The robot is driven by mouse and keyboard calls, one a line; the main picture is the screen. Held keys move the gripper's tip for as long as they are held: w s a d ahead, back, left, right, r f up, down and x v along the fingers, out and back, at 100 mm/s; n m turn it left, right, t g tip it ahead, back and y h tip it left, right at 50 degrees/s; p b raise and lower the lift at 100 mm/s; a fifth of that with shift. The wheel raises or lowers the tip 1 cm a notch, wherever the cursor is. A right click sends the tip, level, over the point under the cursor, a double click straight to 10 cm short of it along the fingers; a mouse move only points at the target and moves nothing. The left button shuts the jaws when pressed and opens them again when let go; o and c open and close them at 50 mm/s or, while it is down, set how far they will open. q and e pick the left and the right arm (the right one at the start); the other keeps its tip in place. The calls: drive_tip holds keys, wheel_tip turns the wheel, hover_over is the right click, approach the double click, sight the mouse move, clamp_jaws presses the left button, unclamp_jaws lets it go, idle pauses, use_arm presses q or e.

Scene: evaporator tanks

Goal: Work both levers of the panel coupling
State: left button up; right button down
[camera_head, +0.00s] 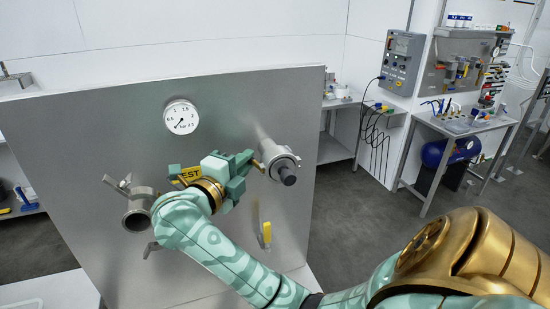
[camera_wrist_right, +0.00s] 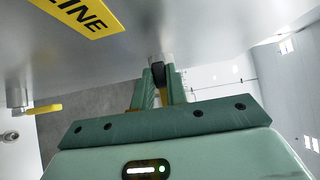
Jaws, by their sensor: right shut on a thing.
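A silver panel coupling (camera_head: 279,160) with a dark round end sticks out of the upright metal panel (camera_head: 100,110), right of centre. My right gripper (camera_head: 251,161) is at the left side of this coupling, shut on a small lever there. In the right wrist view the fingers (camera_wrist_right: 158,88) close around a dark piece (camera_wrist_right: 158,71) in front of a grey metal part. The coupling's far side and any second lever are not clear to see. My left gripper is not in view.
A pipe fitting (camera_head: 137,218) with metal arms sticks out at the panel's left, close to my forearm. A gauge (camera_head: 181,117) sits above. A yellow handle (camera_head: 267,233) hangs below the coupling. A workbench (camera_head: 465,125) stands at the right over open floor.

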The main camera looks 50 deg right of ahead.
drive_tip(key=shift+a+f+n+t, duration=0.15)
drive_tip(key=shift+n+t, duration=0.45)
drive_tip(key=shift+t, duration=0.3)
drive_tip(key=n+t+y, duration=0.1)
drive_tip(key=a+n+t+p, duration=0.1)
drive_tip(key=t, duration=0.1)
drive_tip(key=shift+s+y, duration=0.2)
drive_tip(key=shift+y, duration=0.2)
